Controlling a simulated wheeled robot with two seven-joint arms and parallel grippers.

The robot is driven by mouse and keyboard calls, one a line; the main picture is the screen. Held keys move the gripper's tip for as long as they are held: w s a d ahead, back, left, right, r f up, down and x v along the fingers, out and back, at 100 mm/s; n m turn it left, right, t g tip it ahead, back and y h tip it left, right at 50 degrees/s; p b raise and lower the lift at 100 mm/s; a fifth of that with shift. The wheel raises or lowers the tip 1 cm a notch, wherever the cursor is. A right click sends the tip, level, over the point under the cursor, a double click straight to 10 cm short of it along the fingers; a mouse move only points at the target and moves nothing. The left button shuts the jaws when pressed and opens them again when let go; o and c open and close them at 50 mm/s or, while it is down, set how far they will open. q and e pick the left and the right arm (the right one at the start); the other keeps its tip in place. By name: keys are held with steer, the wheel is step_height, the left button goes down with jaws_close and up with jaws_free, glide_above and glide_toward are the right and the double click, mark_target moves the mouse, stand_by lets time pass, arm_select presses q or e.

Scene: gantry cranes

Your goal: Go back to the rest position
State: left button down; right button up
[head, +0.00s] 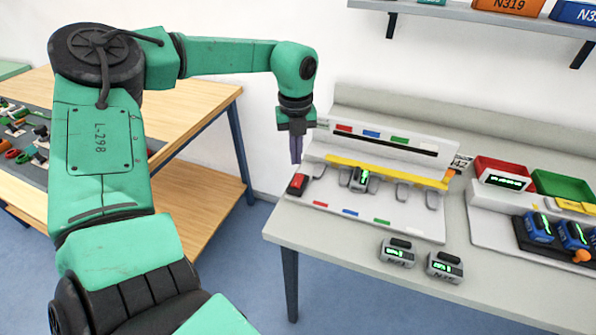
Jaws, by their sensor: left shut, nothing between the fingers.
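My left arm, green and marked L-298, comes in from the left in the head view and reaches over toward the workbench. My left gripper (296,152) points down at the left end of the white rack (385,222) on the workbench. Its fingers are shut with nothing visible between them. It appears clear of the rack. My right gripper is not in the view.
The grey workbench (283,229) holds two grey battery-like blocks, one on the left (398,252) and one on the right (444,266). A red bin (490,166) and a green bin (563,187) stand at right. A wooden table (208,152) is at left. A wall shelf (465,12) hangs above.

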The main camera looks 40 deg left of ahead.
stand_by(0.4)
